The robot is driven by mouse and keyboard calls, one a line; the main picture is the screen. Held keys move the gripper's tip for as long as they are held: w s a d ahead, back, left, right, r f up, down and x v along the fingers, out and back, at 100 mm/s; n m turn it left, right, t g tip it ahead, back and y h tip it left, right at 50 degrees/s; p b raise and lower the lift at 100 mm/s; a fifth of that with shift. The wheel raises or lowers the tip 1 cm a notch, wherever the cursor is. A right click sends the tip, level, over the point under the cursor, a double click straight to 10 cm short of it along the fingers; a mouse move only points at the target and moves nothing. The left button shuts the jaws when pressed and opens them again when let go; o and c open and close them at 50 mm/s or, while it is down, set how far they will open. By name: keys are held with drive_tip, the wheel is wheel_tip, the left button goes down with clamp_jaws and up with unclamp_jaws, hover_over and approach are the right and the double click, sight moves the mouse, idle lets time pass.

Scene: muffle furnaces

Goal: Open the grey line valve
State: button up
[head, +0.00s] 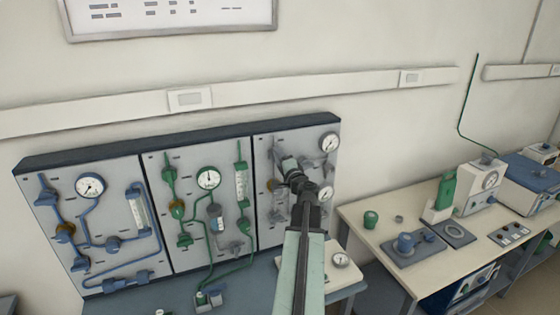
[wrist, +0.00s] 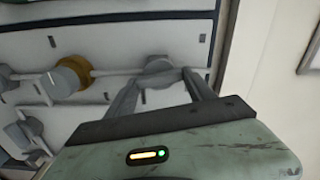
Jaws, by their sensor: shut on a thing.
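The grey line runs on the right-hand panel (head: 262,225) of the wall board. In the wrist view, a grey valve knob (wrist: 160,65) sits on the grey pipe, with a brass-coloured collar (wrist: 72,75) further left on the same pipe. My gripper (wrist: 160,82) has its two fingers on either side of this knob and is shut on it. In the head view my gripper (head: 289,162) is at the upper middle of the grey panel, and my arm hides much of the grey line. The valve's open or shut position cannot be told.
A blue-line panel (head: 110,265) and a green-line panel (head: 162,161) stand to the left. A round gauge (head: 329,142) is close right of my gripper. A bench (head: 370,222) with instruments stands to the right.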

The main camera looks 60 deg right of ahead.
drive_tip(key=shift+f+m, duration=0.15)
drive_tip(key=shift+m, duration=0.95)
drive_tip(key=shift+s, duration=0.1)
drive_tip(key=o, duration=1.4)
drive_tip(key=v, duration=0.7)
drive_tip(key=shift+s+a, duration=0.25)
drive_tip(key=shift+s, duration=0.05)
